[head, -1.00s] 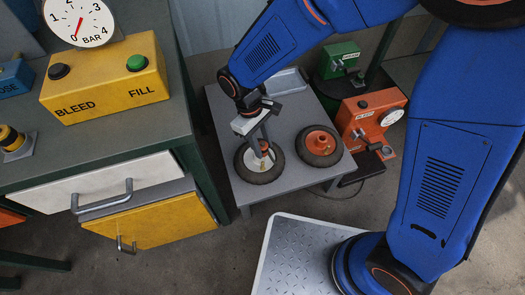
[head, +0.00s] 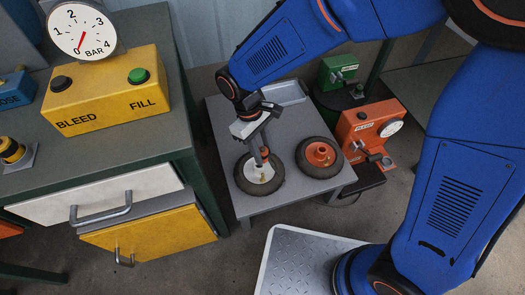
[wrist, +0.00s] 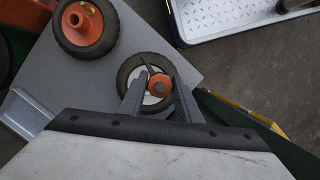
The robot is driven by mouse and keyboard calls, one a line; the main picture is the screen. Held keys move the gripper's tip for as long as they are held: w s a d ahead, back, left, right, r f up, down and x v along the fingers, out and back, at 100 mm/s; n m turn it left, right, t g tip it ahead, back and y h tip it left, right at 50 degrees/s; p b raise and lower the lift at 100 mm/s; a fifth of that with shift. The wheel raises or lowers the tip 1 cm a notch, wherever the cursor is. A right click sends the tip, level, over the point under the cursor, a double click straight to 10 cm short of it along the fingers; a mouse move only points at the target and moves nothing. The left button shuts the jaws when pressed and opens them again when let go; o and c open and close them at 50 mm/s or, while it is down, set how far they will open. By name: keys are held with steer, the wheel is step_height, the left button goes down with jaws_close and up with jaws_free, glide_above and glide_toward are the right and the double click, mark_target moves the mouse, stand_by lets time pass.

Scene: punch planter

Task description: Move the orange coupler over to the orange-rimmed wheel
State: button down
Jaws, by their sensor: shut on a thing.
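My gripper (head: 264,154) is shut on the orange coupler (wrist: 159,85), with one finger on each side of it in the wrist view. In the head view the fingers partly hide the coupler. It is over the white-rimmed wheel (head: 246,180), which lies flat on the grey low table; I cannot tell the exact gap. The orange-rimmed wheel (head: 320,155) lies flat to the right of it, and shows at the upper left in the wrist view (wrist: 84,24).
The grey table (head: 285,199) also bears a metal tray (head: 284,93) at the back. An orange machine (head: 366,124) and a green one (head: 338,70) stand to the right. A bench with a yellow bleed/fill box (head: 106,92) is at left. A metal-plated platform (head: 300,252) is in front.

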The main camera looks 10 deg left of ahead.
steer(key=shift+r, duration=1.5)
stand_by(0.3)
steer(key=shift+r, duration=1.9)
